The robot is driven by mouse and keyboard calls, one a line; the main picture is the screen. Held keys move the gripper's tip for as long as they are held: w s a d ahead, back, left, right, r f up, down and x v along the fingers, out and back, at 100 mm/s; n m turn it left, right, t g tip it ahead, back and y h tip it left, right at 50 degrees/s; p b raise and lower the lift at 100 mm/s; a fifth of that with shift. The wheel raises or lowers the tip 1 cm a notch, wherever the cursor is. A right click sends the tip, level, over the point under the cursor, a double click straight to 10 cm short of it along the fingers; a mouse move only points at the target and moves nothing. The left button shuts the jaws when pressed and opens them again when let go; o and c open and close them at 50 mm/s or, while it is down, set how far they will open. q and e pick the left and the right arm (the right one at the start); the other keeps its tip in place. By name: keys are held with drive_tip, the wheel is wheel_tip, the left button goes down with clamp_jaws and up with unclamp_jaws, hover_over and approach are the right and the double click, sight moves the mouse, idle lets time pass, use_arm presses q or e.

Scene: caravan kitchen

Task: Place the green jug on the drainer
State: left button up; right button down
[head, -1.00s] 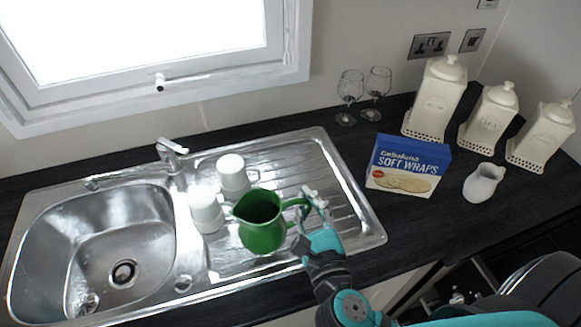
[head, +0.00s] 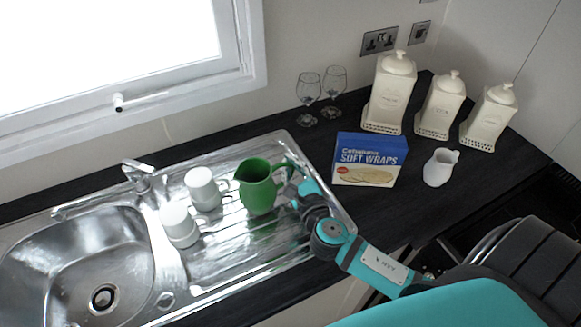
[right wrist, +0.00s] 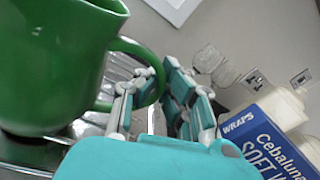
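The green jug (head: 257,188) stands upright on the ribbed steel drainer (head: 235,240), right of the white cups. Its handle faces right, towards my right gripper (head: 291,190). In the right wrist view the jug (right wrist: 50,70) fills the upper left. There the fingers of my right gripper (right wrist: 160,78) are apart, on either side of the handle, with a gap between them. Whether a finger touches the handle is hard to tell. My left gripper is not in view.
White cups (head: 202,189) stand on the drainer beside the jug, near the sink bowl (head: 75,265). Right of the drainer are a blue soft wraps box (head: 369,158), a small white jug (head: 440,167) and cream canisters (head: 389,93). Wine glasses (head: 308,88) stand at the back.

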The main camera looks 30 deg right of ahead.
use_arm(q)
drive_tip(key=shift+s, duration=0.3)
use_arm(e)
drive_tip(key=shift+f, duration=0.25)
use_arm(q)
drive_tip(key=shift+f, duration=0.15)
use_arm(e)
drive_tip(key=shift+f, duration=0.15)
drive_tip(key=c, duration=1.5)
unclamp_jaws()
use_arm(q)
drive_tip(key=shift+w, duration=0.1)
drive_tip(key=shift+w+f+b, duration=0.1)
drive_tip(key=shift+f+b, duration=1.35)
drive_tip(key=shift+b, duration=0.1)
use_arm(e)
drive_tip(key=shift+s+a+r, duration=0.15)
drive_tip(key=shift+s+a, duration=0.2)
drive_tip(key=shift+s, duration=1.65)
drive_tip(key=shift+s+a+r, duration=0.1)
drive_tip(key=shift+s+a, duration=0.2)
drive_tip(key=shift+s, duration=1.65)
drive_tip(key=shift+s+a+r, duration=0.15)
drive_tip(key=shift+s+a, duration=0.2)
drive_tip(key=shift+s, duration=1.65)
